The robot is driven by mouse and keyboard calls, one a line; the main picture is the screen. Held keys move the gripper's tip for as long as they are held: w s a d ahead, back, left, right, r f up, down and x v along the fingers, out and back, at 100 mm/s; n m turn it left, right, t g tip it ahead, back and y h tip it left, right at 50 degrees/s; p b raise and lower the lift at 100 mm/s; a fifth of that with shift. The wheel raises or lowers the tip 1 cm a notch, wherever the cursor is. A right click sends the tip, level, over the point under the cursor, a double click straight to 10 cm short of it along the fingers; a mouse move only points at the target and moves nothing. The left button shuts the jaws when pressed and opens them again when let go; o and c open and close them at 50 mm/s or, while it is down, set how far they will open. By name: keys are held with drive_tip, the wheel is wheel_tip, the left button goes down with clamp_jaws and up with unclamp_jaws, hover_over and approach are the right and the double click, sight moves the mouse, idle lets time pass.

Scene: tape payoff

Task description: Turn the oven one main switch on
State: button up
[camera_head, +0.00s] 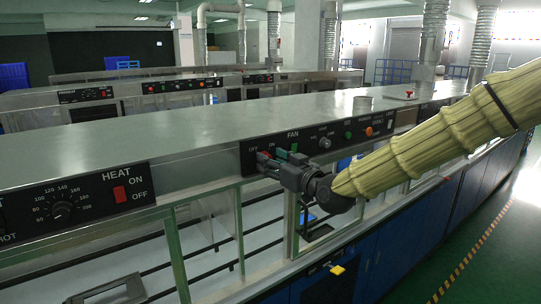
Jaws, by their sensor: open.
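The long oven's front panel (345,138) carries lettering that includes FAN, with OFF and ON marks at its left end. My gripper (273,158) is in front of this left end, with its fingers pointing at the panel. It is open, and I see nothing held. A red piece (264,156) shows at the fingertips; I cannot tell if it is a switch or part of the gripper, nor whether they touch. A round knob (324,143) and several coloured buttons sit farther right. I cannot pick out the main switch; the gripper hides part of the panel.
A HEAT panel (75,199) with a dial and a red rocker switch (120,194) is at the left. Glass doors in metal frames stand below the panels.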

drive_tip(key=shift+x, duration=0.9)
drive_tip(key=shift+s, duration=0.1)
drive_tip(key=c, duration=1)
drive_tip(key=shift+d, duration=0.1)
